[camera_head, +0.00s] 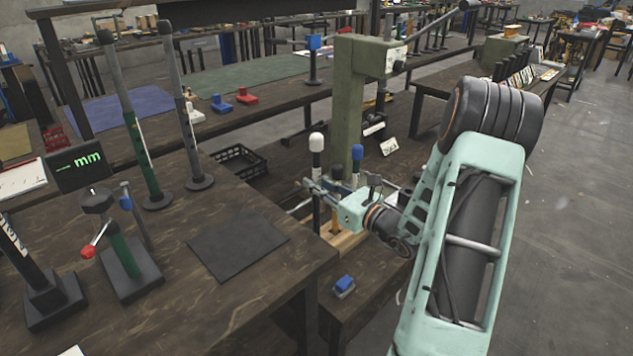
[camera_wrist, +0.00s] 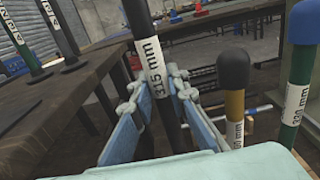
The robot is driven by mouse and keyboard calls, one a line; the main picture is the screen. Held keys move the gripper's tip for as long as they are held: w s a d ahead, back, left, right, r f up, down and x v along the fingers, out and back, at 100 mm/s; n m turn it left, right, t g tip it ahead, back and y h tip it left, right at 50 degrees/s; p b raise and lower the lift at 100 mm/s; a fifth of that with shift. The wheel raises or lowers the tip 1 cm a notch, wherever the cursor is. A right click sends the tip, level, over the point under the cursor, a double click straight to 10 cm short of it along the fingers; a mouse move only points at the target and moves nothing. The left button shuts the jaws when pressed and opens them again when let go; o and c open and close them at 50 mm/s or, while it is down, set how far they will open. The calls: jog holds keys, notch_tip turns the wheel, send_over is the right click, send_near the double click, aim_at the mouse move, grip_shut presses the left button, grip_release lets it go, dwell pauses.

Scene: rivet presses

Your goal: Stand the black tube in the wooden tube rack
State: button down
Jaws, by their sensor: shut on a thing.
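My gripper (camera_head: 316,188) is shut on the black tube (camera_head: 317,168), which stands about upright and has a white cap in the head view. Its label reads 315 mm in the wrist view (camera_wrist: 153,62), where the gripper's fingers (camera_wrist: 165,95) close around it. The wooden tube rack (camera_head: 346,240) is on the lower bench, below my gripper, partly hidden by it. The black tube's lower end is near the rack's left side. I cannot tell whether it is in a hole or above one.
A gold tube (camera_wrist: 234,105) and a green tube (camera_wrist: 297,85) with a blue cap stand close to the right of the held tube in the wrist view. A green press (camera_head: 347,95) stands behind. A blue block (camera_head: 344,286) lies in front of the rack. A bench with a dark mat (camera_head: 237,245) is left.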

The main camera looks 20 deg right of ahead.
aim_at(319, 217)
jog(key=shift+f+b, duration=0.4)
jog(key=shift+f, duration=0.45)
jog(key=shift+f+b, duration=2.9)
jog(key=shift+f, duration=1.45)
dwell(0.4)
jog(key=c, duration=1.8)
grip_release()
jog(key=v, duration=1.2)
jog(key=shift+r, duration=0.1)
